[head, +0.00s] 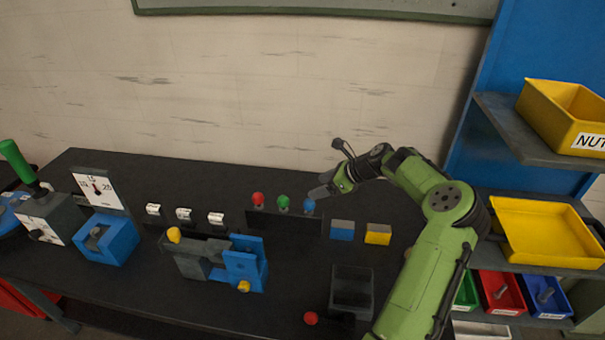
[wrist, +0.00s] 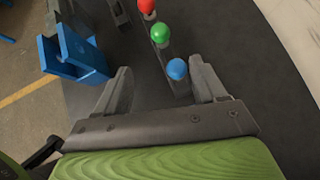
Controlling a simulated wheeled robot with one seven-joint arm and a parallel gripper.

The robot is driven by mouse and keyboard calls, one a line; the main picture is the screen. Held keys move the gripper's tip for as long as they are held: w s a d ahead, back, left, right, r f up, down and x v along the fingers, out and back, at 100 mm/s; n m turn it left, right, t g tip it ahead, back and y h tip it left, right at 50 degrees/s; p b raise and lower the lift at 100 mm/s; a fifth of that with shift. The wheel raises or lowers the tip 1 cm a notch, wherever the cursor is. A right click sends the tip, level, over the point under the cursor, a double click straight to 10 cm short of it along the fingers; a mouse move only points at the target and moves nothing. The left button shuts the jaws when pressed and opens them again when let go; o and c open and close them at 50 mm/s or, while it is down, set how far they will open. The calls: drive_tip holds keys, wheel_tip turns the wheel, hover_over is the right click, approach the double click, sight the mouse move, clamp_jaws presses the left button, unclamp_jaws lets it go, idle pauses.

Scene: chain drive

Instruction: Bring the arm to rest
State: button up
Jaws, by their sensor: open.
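My green arm (head: 434,250) reaches up from the lower right of the head view and bends left over the dark bench. My gripper (head: 322,188) is beside the blue ball-topped peg (head: 309,206). In the wrist view my gripper (wrist: 163,88) has its two fingers wide apart. The blue ball (wrist: 177,69) shows between them, nearer the right finger. I cannot tell whether a finger touches it. The green ball (wrist: 160,33) and red ball (wrist: 147,6) stand in the same row beyond it. Nothing is held.
A blue and grey fixture (head: 245,262) with yellow knobs stands left of the arm. Blue and yellow blocks (head: 377,234) and a dark open box (head: 351,290) lie near the arm. Shelves with yellow bins (head: 545,232) stand at right. The wall is behind the bench.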

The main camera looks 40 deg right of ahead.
drive_tip(key=s+a+r+n+g+h, duration=0.2)
drive_tip(key=a+r+n+g, duration=0.15)
drive_tip(key=a+n, duration=0.65)
drive_tip(key=s+a+r+n+g+h, duration=0.2)
drive_tip(key=a+r+n+g, duration=0.3)
drive_tip(key=a, duration=0.8)
drive_tip(key=s+a+r+n+t, duration=0.2)
drive_tip(key=s+a+n, duration=0.3)
drive_tip(key=s, duration=0.6)
drive_tip(key=s+a+r+n+t, duration=0.3)
drive_tip(key=s+a+n, duration=0.2)
drive_tip(key=s+n, duration=0.5)
drive_tip(key=shift+s+a+r+n, duration=0.2)
drive_tip(key=shift+s+a+n, duration=0.1)
drive_tip(key=shift+s, duration=0.65)
